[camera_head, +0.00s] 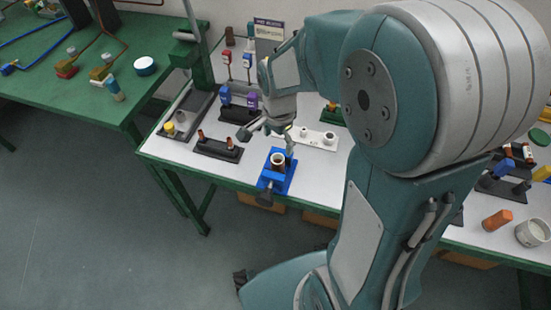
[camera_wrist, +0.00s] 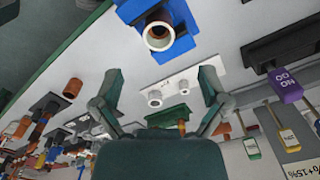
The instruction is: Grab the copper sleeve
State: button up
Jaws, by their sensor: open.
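A blue vise (camera_head: 268,180) stands at the front edge of the white-topped bench, also at the top of the wrist view (camera_wrist: 183,42). A short copper-brown sleeve with a pale rim (camera_wrist: 158,36) stands in it, its round opening facing the camera; the head view shows it too (camera_head: 278,159). Other small copper-coloured pieces (camera_head: 229,143) stand on a black block (camera_head: 212,151) left of the vise. My gripper (camera_head: 267,142) is open and empty above the bench, just behind the vise. In the wrist view its fingers (camera_wrist: 160,75) are spread wide, with the sleeve beyond their tips.
A white block with two round fittings (camera_head: 318,138) lies right of the vise; it shows between my fingers in the wrist view (camera_wrist: 168,88). Grey trays and stands with blue and purple parts (camera_head: 252,101) are behind. A green table (camera_head: 90,90) is at left. My arm hides the bench's middle right.

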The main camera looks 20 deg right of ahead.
aim_at(277, 159)
notch_tip(277, 159, down, 2)
jog(key=shift+d+f, duration=0.1)
jog(key=f, duration=0.4)
jog(key=shift+s+a+f, duration=0.1)
jog(key=shift+a+f, duration=0.05)
jog(key=shift+a, duration=0.2)
jog(key=shift+f, duration=0.4)
jog(key=shift+d+f, duration=0.15)
jog(key=shift+d, duration=0.1)
jog(key=shift+a, duration=0.1)
jog(key=c, duration=1.2)
